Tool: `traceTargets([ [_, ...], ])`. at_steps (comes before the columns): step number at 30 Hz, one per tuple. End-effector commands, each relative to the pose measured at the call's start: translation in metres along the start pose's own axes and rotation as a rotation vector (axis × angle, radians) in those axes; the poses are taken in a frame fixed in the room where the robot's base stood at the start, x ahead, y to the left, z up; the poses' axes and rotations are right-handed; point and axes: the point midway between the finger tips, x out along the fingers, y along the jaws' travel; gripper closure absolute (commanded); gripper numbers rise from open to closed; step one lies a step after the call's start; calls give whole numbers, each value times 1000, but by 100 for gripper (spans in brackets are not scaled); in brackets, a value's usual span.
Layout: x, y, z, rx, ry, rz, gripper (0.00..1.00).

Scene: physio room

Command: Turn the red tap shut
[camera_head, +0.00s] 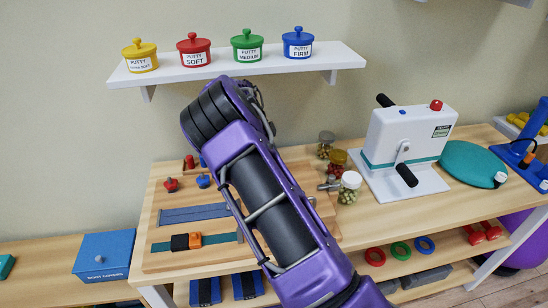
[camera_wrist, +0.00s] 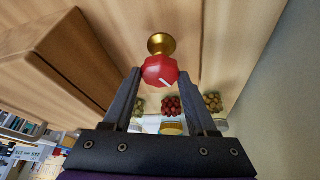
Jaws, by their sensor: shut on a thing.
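In the wrist view, the red tap (camera_wrist: 156,68) is a faceted red knob with a white mark on its face, and a round brass piece (camera_wrist: 162,43) shows just beyond it. My gripper (camera_wrist: 159,75) has its two dark fingers on either side of the red knob, shut on it. In the head view, my purple arm hides the gripper and the knob it holds. A small red handle (camera_head: 171,184) and a blue handle (camera_head: 203,181) stand on the wooden board (camera_head: 160,263) left of my arm.
Jars (camera_head: 349,188) with small contents stand right of my arm. A white box with a crank (camera_head: 405,135) stands further right. A shelf (camera_head: 240,69) with several putty pots hangs above. A blue box (camera_head: 104,254) sits at the lower left.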

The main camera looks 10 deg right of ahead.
Motion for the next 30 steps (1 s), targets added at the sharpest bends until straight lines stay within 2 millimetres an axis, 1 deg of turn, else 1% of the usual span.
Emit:
traceTargets([
  [16, 1, 1, 1, 23, -2, 12, 98],
  [17, 1, 1, 1, 23, -2, 12, 39],
  [18, 1, 1, 1, 23, -2, 12, 31],
  [20, 1, 1, 1, 23, -2, 12, 21],
  [21, 1, 0, 1, 23, -1, 11, 13],
  [22, 1, 0, 1, 23, -1, 11, 12],
  [30, 0, 0, 0, 20, -1, 9, 12],
])
